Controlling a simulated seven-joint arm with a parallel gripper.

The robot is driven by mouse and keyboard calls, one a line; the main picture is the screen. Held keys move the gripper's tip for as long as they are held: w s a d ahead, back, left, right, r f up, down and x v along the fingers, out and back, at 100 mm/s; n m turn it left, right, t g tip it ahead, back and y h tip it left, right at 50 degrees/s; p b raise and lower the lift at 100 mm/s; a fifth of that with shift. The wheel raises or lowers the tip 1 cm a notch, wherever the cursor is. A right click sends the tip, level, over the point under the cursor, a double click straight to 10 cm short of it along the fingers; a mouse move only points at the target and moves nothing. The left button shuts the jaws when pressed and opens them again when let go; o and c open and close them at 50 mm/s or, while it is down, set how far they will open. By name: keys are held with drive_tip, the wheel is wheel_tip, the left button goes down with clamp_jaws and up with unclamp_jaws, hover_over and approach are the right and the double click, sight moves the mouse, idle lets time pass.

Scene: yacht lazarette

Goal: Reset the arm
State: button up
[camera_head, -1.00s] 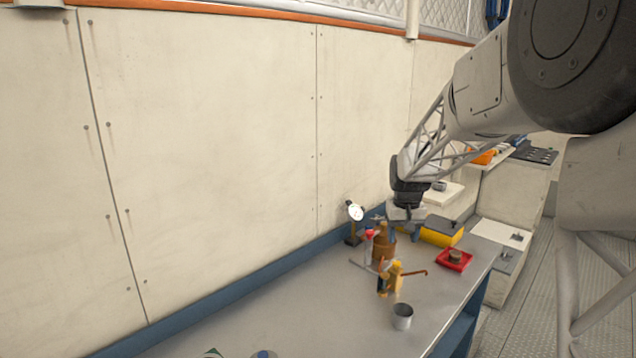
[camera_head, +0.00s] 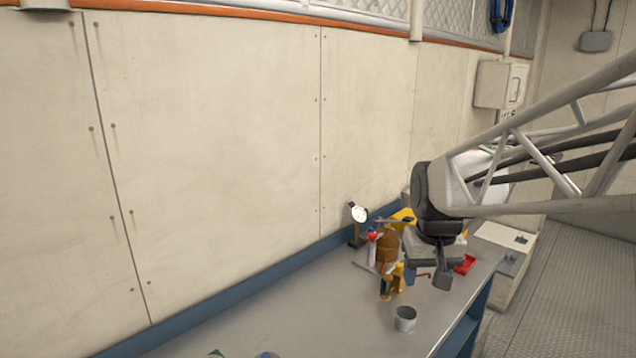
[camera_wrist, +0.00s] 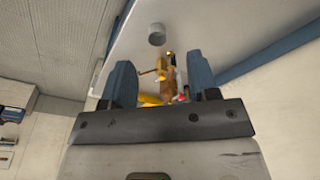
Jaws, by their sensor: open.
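My gripper (camera_head: 441,277) hangs above the right part of the workbench (camera_head: 300,315) in the head view, with my arm reaching in from the right. In the wrist view my gripper (camera_wrist: 167,88) shows two dark fingers standing wide apart with nothing held between them. Past the fingers, the bench top and a group of small items show at a distance. My gripper hides part of the bench's far right end in the head view.
A metal cup (camera_head: 405,319) stands near the bench's front edge. A brown cylinder (camera_head: 387,247), a dial gauge (camera_head: 358,215), a yellow-orange tool (camera_head: 388,283) and a red tray (camera_head: 466,264) crowd the right part. The bench's left part is mostly clear. A wall runs behind.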

drive_tip(key=s+f, duration=0.1)
drive_tip(key=s, duration=0.8)
drive_tip(key=s+a+f+t, duration=0.1)
drive_tip(key=s+f, duration=0.1)
drive_tip(key=s, duration=0.8)
drive_tip(key=shift+a+f, duration=0.2)
drive_tip(key=shift+a, duration=0.05)
